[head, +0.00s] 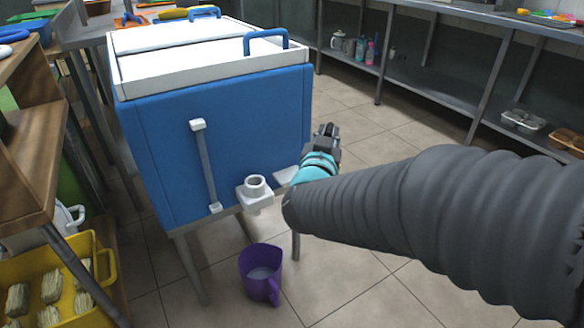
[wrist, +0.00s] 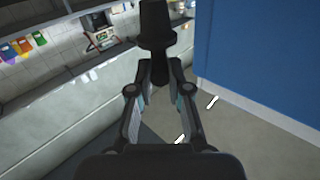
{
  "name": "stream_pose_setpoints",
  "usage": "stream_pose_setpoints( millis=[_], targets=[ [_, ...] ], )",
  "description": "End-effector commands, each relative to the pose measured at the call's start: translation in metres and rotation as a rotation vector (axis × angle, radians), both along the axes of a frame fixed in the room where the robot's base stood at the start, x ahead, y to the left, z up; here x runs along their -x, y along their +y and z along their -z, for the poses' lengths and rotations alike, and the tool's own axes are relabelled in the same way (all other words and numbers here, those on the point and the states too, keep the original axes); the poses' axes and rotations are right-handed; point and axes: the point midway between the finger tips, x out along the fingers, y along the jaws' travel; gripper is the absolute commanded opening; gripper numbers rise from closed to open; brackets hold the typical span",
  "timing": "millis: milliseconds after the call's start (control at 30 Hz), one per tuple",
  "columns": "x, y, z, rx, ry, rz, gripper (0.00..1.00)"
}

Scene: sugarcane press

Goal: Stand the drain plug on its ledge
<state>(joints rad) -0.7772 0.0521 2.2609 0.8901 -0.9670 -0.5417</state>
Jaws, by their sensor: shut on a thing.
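The dark drain plug (wrist: 157,28) is between my fingertips in the wrist view, with a wide collar and a narrower end. My gripper (wrist: 158,82) is shut on it. In the head view my gripper (head: 327,137) is to the right of the blue cooler (head: 215,135), and the plug is hard to tell from the dark fingers. A small white ledge (head: 287,177) juts from the cooler's lower right front, partly behind my wrist. The white drain spout (head: 255,186) is left of the ledge, its round opening facing up.
A purple jug (head: 261,272) with pale liquid stands on the floor below the spout. A level gauge (head: 205,165) runs up the cooler's front. A yellow crate (head: 50,285) is at lower left. Metal shelving (head: 430,95) lines the right, with open tiled floor between.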

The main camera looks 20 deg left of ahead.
Motion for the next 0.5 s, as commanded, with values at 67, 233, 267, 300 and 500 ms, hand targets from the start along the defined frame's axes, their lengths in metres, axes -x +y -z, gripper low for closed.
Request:
stream_pose_setpoints(
  millis=[67,233,267,300,500],
  targets=[
    [-0.004,0.013,0.011,0.003,0.003,-0.001,0.00],
    [-0.013,0.045,0.032,0.003,0.003,-0.001,0.00],
    [-0.015,0.051,0.035,0.002,0.003,-0.001,0.00],
    [-0.017,0.058,0.040,0.002,0.003,0.000,0.00],
    [-0.028,0.090,0.059,0.001,0.002,0.001,0.00]
  ],
)
